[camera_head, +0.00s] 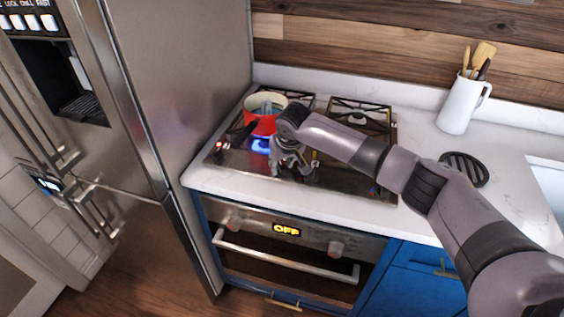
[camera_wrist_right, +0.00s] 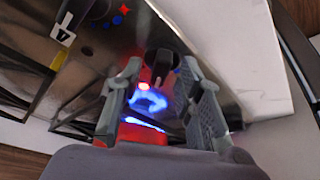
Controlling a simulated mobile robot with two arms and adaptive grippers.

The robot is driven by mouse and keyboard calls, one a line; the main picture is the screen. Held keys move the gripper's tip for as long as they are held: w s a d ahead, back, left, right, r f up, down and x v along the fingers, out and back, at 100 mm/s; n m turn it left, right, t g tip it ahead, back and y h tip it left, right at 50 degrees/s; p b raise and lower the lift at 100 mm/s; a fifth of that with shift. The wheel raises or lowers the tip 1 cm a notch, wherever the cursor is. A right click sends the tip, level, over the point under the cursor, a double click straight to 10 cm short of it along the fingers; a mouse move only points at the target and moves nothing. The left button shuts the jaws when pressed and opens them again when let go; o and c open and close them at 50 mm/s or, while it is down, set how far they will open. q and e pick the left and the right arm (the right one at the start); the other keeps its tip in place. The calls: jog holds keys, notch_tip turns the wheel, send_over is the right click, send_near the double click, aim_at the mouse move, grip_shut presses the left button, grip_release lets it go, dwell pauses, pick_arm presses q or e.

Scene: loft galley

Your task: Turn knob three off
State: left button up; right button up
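The cooktop (camera_head: 345,178) is set in the white counter, with a red pot (camera_head: 262,122) on its left burner and a blue glow beside the pot. My right gripper (camera_head: 293,168) hangs over the cooktop's front, pointing down. In the right wrist view my right gripper (camera_wrist_right: 160,74) is open, its two fingers apart. A black knob (camera_wrist_right: 163,66) shows between and just beyond the fingertips; I cannot tell whether they touch it. A red light and blue glow show beside it. Its number is not readable. My left gripper is not in view.
A steel fridge (camera_head: 190,80) stands left of the counter. The oven (camera_head: 285,262) below reads OFF. A white utensil jug (camera_head: 461,105) and a black round trivet (camera_head: 464,168) stand on the right counter. A label reading 4 (camera_wrist_right: 62,32) shows in the wrist view.

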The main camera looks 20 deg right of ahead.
jog(key=shift+c, duration=0.3)
grip_shut()
dwell(0.3)
